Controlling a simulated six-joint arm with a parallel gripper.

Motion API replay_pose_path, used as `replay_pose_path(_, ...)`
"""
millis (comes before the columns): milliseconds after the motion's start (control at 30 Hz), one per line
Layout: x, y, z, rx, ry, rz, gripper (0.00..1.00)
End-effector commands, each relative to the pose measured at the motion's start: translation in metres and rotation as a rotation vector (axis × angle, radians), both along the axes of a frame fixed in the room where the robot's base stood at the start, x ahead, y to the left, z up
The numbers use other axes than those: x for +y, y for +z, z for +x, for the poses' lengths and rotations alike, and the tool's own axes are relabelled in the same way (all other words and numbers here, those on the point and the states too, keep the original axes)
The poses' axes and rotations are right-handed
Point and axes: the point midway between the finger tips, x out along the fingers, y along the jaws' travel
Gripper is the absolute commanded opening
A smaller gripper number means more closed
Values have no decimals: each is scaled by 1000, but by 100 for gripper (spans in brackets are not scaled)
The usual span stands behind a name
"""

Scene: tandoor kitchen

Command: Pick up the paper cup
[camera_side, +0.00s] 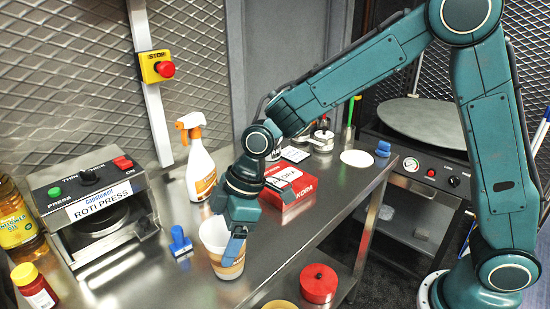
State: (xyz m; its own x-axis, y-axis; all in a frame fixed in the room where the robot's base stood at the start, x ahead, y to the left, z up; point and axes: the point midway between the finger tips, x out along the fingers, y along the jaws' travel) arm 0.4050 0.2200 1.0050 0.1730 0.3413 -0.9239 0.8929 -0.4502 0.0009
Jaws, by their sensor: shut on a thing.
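The paper cup (215,239) is white with a tan lower band and stands upright, near the front edge of the steel table. My gripper (233,240) reaches down to it and is shut on the cup at its right side, with one blue-grey finger in front of the cup's outer wall. The other finger is mostly hidden by the rim and the gripper body. I cannot tell whether the cup's base touches the table.
A blue-handled stamp (180,243) stands just left of the cup. A white spray bottle (200,165) and a red box (290,186) are behind it. The roti press (95,195) is at left. A red round tin (318,283) sits lower, in front of the table.

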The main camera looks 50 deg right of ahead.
Motion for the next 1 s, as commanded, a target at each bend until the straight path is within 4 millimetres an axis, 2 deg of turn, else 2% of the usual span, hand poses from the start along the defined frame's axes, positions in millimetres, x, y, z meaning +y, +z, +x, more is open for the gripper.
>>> replay_pose_path(267,0,33,1,-5,0,2,57)
replay_pose_path(800,0,146,1,-5,-2,2,57)
replay_pose_path(1000,0,176,1,-1,-1,2,57)
